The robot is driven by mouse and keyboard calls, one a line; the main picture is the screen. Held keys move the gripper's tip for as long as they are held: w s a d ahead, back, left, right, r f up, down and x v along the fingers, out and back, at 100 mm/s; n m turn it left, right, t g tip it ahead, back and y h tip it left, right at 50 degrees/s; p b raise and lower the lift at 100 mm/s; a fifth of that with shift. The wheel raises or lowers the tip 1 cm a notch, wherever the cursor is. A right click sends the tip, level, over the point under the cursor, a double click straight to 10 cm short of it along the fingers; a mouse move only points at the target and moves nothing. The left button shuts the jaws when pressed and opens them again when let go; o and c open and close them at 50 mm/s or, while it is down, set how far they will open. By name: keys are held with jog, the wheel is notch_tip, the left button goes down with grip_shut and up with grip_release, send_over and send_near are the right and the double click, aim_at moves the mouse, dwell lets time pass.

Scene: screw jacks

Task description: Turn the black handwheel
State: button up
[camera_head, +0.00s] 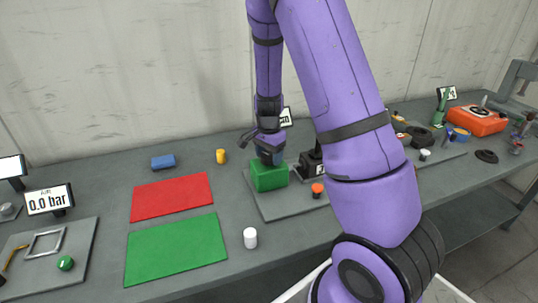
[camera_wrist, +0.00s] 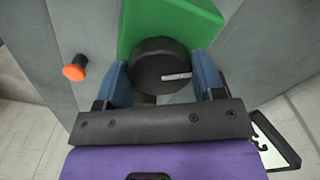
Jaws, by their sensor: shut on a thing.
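The black handwheel (camera_wrist: 160,60) shows in the wrist view as a round dark disc with a small pale mark on its face. It sits against a green block (camera_wrist: 170,20). My gripper (camera_wrist: 161,72) has its two blue fingers on either side of the handwheel and is shut on it. In the head view the green block (camera_head: 269,176) stands on a grey plate, and my gripper (camera_head: 271,158) reaches down to it from above. The handwheel is hidden there behind the gripper.
An orange-topped button (camera_head: 318,190) is right of the green block; it also shows in the wrist view (camera_wrist: 75,68). A black box (camera_head: 313,161) stands close by. Red (camera_head: 172,197) and green (camera_head: 176,250) mats and a white cylinder (camera_head: 250,238) lie left.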

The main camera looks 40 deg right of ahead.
aim_at(269, 155)
jog(key=o, duration=0.9)
notch_tip(269, 155, up, 11)
jog(key=shift+f, duration=0.1)
dwell(0.3)
jog(key=s+a+r+n+t+y, duration=0.1)
jog(key=s+a+r+n, duration=0.3)
jog(key=s+r, duration=0.3)
jog(key=s+a+r+n+t, duration=0.2)
jog(key=s+a+r+n, duration=0.25)
jog(key=r, duration=0.35)
jog(key=s+a+r+n, duration=0.1)
jog(key=s+n, duration=0.1)
jog(key=s, duration=0.3)
jog(key=s+a+r+n+t, duration=0.1)
jog(key=s+a+r+n, duration=0.1)
jog(key=s, duration=0.3)
jog(key=s+a+r+n+t+h, duration=0.1)
jog(key=s+n, duration=0.1)
jog(key=s, duration=0.3)
jog(key=shift+a+r+n, duration=0.25)
jog(key=shift+r+n, duration=0.1)
